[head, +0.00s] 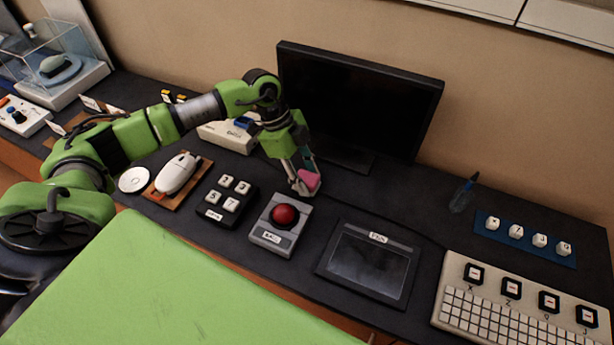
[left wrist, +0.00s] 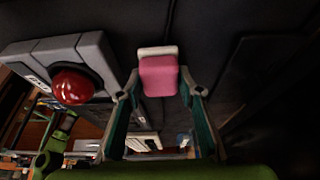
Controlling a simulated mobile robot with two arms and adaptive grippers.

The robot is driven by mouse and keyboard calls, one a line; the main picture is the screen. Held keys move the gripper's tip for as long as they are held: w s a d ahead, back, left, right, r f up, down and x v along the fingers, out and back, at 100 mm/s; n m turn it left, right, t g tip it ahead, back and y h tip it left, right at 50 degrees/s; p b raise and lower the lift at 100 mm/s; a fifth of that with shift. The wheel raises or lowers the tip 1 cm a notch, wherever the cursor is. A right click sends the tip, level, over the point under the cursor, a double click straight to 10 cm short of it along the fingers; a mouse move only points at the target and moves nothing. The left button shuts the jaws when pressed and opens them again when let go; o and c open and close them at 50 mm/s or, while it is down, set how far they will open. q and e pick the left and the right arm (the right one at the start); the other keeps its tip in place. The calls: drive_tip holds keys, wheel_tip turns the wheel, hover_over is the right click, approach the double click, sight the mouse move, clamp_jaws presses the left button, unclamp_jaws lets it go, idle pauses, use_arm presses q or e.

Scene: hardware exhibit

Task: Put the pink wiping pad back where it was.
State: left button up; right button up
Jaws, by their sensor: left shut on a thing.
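The pink wiping pad (head: 309,181) is between the fingers of my left gripper (head: 304,181), just behind the grey trackball box (head: 278,225). My left gripper is shut on the pad. In the left wrist view the pad (left wrist: 158,76) shows pink with a pale edge, between the two fingertips of the left gripper (left wrist: 159,90). In the head view the pad is low, close to the dark table; I cannot tell whether it touches it. My right gripper is not in view.
A monitor (head: 360,100) stands behind the gripper. A dark tablet (head: 370,262), a keypad (head: 228,200), a white mouse (head: 178,172) and a keyboard (head: 500,312) lie along the table. A spray bottle (head: 463,194) stands at the right. Dark table is bare between the monitor and tablet.

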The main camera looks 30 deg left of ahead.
use_arm(q)
drive_tip(key=shift+f, duration=0.2)
drive_tip(key=shift+f, duration=0.2)
drive_tip(key=o, duration=1.1)
drive_tip(key=shift+c, duration=0.2)
drive_tip(key=shift+r, duration=0.15)
drive_tip(key=b+v, duration=0.1)
drive_tip(key=v, duration=1.1)
drive_tip(key=shift+r, duration=0.1)
